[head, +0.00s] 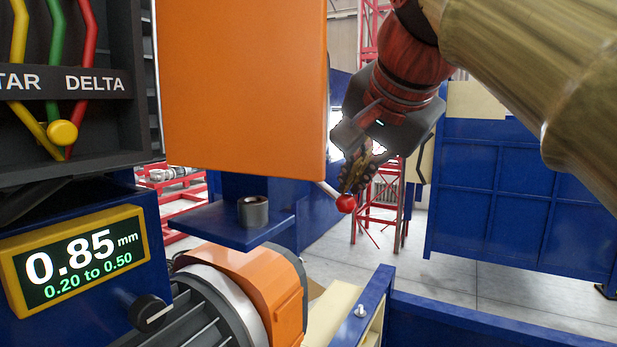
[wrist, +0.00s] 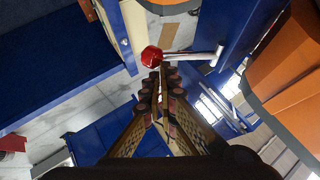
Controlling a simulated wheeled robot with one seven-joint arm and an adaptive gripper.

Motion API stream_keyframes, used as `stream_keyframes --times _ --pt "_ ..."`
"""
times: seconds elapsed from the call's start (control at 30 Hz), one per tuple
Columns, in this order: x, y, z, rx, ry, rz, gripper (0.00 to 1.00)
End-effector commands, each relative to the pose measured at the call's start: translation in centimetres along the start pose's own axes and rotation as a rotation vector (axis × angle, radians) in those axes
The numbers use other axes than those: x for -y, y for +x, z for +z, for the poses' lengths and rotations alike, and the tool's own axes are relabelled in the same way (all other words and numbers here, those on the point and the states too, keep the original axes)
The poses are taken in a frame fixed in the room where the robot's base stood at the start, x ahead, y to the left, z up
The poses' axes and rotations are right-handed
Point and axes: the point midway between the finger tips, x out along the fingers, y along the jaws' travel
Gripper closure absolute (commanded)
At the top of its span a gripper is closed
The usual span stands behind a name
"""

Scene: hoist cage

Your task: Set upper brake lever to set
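The brake lever is a pale metal rod with a red ball knob (head: 346,203). In the head view it sticks out from behind the lower right edge of a large orange box. In the wrist view the red knob (wrist: 152,57) and its silver rod (wrist: 192,55) lie just beyond my fingertips. My gripper (head: 359,181) hangs from the upper right, just above and behind the knob. In the wrist view my gripper's fingers (wrist: 161,80) converge with their tips together, and nothing shows between them. Whether a fingertip touches the knob or rod I cannot tell.
The orange box (head: 243,90) stands left of my gripper. Below are a blue plate (head: 222,230) and an orange-covered motor (head: 262,283). A display (head: 75,260) reads 0.85 mm, 0.20 to 0.50. A star-delta panel (head: 95,84) is at upper left. Blue panels (head: 520,205) stand at right.

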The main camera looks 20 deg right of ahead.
Motion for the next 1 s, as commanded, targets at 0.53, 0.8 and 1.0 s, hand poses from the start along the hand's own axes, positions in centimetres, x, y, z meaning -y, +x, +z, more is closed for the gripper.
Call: stream_keyframes --times 0.53,0.8,1.0 --pt "-1.6 2.7 1.8 -0.005 0.199 -0.289 1.0" --pt "-1.4 3.2 2.2 -0.002 0.207 -0.31 1.0" --pt "-1.5 3.4 2.3 -0.001 0.207 -0.308 1.0"
